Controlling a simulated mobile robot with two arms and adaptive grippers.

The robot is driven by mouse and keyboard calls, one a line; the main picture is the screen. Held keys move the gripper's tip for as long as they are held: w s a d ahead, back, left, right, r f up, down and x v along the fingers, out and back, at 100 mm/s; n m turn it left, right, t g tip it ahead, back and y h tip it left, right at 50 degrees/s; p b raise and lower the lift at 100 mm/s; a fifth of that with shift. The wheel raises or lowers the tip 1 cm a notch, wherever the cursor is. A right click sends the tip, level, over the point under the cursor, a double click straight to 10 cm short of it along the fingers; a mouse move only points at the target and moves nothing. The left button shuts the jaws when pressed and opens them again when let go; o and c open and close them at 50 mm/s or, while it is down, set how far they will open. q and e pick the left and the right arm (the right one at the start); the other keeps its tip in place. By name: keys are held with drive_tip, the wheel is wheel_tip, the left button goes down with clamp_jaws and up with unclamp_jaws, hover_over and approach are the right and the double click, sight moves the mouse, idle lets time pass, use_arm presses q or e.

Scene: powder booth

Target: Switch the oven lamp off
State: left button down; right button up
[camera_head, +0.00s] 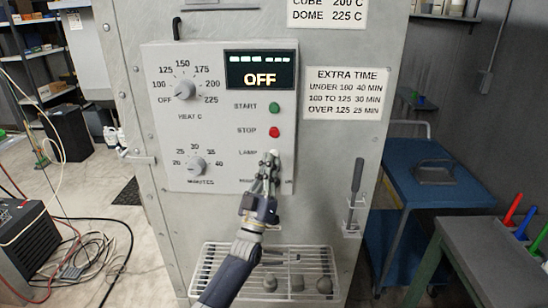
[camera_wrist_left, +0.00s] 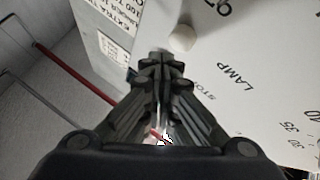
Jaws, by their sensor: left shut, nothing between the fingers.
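The grey oven control panel (camera_head: 222,160) faces me, with a display (camera_head: 260,70) reading OFF. Its LAMP label (camera_head: 248,152) sits below the green START button (camera_head: 274,108) and red STOP button (camera_head: 274,132). My left gripper (camera_head: 269,160) is shut and empty, its tips at the lamp control just right of that label, largely covering it. In the left wrist view a pale round knob (camera_wrist_left: 183,38) stands on the panel just beyond the closed fingertips (camera_wrist_left: 162,62). I cannot tell whether they touch, or whether the lamp is lit. My right gripper is not in view.
The heat dial (camera_head: 186,89) and minutes dial (camera_head: 195,165) are on the panel's left. A wire rack (camera_head: 222,262) with several small grey pieces is below. A dark-handled tool (camera_head: 356,180) hangs at the right, near a blue cart (camera_head: 440,190). Hoses lie on the left floor.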

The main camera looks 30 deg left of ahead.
use_arm(q)
drive_tip(key=shift+w+a, duration=0.25)
drive_tip(key=shift+w, duration=0.15)
drive_tip(key=shift+w+a+b, duration=0.25)
drive_tip(key=shift+w+b, duration=0.15)
drive_tip(key=shift+b, duration=0.35)
drive_tip(key=shift+s, duration=0.1)
idle(0.4)
drive_tip(key=shift+s+d+p, duration=0.5)
drive_tip(key=shift+s+p, duration=0.1)
drive_tip(key=shift+s, duration=0.15)
drive_tip(key=s+d+p, duration=0.3)
drive_tip(key=s, duration=0.2)
